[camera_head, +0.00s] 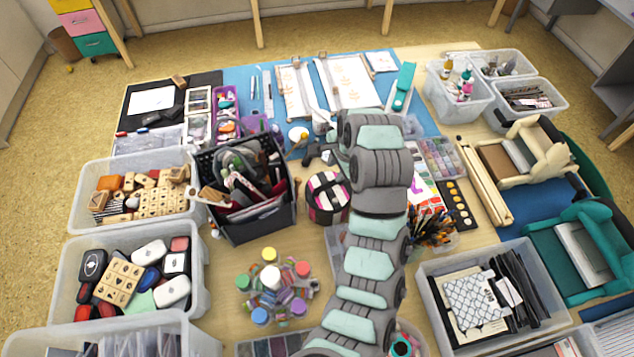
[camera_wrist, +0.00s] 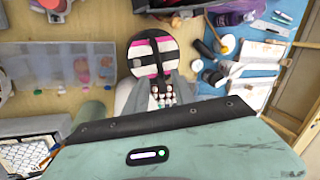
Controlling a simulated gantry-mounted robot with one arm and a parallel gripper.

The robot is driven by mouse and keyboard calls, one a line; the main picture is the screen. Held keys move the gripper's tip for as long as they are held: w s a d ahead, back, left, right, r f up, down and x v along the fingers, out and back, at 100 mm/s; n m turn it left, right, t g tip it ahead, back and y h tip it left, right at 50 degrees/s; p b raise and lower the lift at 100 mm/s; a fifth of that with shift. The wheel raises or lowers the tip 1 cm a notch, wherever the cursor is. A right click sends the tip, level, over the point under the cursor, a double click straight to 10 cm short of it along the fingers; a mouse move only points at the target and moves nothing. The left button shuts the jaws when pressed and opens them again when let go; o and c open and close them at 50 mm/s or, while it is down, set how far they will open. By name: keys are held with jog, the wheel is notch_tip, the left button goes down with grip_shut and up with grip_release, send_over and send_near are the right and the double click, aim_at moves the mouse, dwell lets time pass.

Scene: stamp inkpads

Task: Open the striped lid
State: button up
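The striped lid (camera_head: 328,187) is round, with pink, black and white bands, on top of a squat dark and pink round tub (camera_head: 318,211) near the middle of the table. In the wrist view the lid (camera_wrist: 153,48) lies just ahead of my gripper's fingers. Nothing is clearly held. Contact with the lid cannot be told.
A black caddy (camera_head: 268,220) full of tools stands close left of the tub. Clustered coloured-cap bottles (camera_head: 272,282) stand in front. A pencil pot (camera_head: 432,227) is to the right. Clear bins (camera_head: 72,268) line the left side. Little free table lies around the tub.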

aim_at(328, 185)
jog(key=b+x, duration=0.1)
jog(key=x, duration=0.2)
jog(key=b+x, duration=0.1)
jog(key=x, duration=0.2)
jog(key=b+x, duration=0.1)
jog(key=x, duration=0.2)
jog(key=shift+s+a+f, duration=0.15)
jog(key=shift+s+f, duration=0.05)
jog(key=shift+f, duration=0.15)
jog(key=shift+w+a+f+b, duration=0.1)
jog(key=shift+w+f+b, duration=0.2)
jog(key=shift+f, duration=0.25)
jog(key=shift+c, duration=0.4)
jog(key=shift+s, duration=0.1)
grip_shut()
